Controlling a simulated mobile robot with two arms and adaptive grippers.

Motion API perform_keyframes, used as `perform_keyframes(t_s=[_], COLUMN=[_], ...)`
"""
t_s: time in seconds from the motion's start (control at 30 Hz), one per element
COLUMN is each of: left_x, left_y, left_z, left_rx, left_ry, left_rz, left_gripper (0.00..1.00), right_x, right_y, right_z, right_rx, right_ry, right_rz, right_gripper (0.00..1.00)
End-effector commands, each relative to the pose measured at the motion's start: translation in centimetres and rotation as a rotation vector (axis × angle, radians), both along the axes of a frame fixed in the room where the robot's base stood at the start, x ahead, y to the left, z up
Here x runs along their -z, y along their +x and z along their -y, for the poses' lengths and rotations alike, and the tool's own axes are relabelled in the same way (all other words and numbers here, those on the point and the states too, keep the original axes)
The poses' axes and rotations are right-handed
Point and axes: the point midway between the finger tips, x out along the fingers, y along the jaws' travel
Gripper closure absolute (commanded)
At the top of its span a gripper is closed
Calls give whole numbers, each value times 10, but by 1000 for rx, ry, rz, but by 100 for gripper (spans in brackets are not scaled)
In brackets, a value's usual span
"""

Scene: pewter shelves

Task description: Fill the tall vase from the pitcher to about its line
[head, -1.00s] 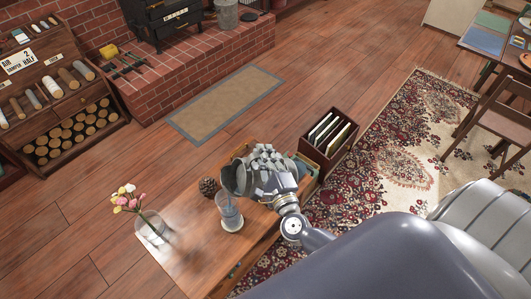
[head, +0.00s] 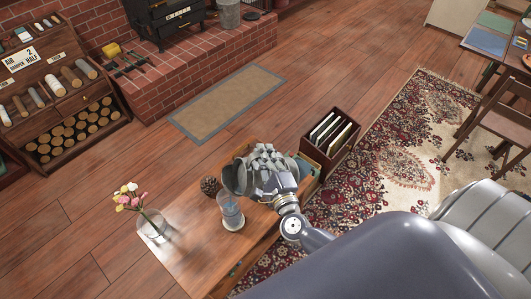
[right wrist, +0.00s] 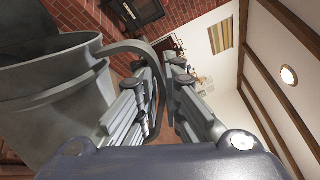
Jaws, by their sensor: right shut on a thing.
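The grey metal pitcher (head: 231,179) is tilted in the head view, its mouth over the tall clear vase (head: 231,222). My right gripper (head: 262,160) is shut on the pitcher's handle. The right wrist view shows the pitcher (right wrist: 45,95) large at the left, with its curved handle (right wrist: 132,47) between the fingers (right wrist: 163,78). The tall vase stands upright on the wooden table, with bluish water inside. The pitcher hides part of the vase's rim, and I cannot make out the line or the exact water level. My left gripper is not in view.
A glass vase with pink, white and yellow flowers (head: 153,226) stands left on the wooden table (head: 190,262). A pine cone (head: 210,186) sits just left of the pitcher. A dark box with upright folders (head: 331,137) is behind my right gripper. The table's front left is clear.

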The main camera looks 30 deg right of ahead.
Motion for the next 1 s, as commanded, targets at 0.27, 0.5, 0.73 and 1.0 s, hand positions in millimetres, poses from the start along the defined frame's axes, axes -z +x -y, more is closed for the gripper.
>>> perform_keyframes(t_s=[0.27, 0.5, 0.73, 1.0], left_x=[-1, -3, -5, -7], left_y=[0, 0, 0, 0], left_z=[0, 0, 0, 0], left_rx=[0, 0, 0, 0], left_ry=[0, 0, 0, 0], left_rz=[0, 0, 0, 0], left_gripper=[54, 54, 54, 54], right_x=[-5, -6, -7, -8], right_y=[1, 2, 2, 2], right_z=[0, -1, -2, -4], right_rx=[1, 2, 2, 2], right_ry=[-2, -9, -18, -30], right_rz=[8, 7, 6, 4], right_gripper=[100, 100, 100, 100])
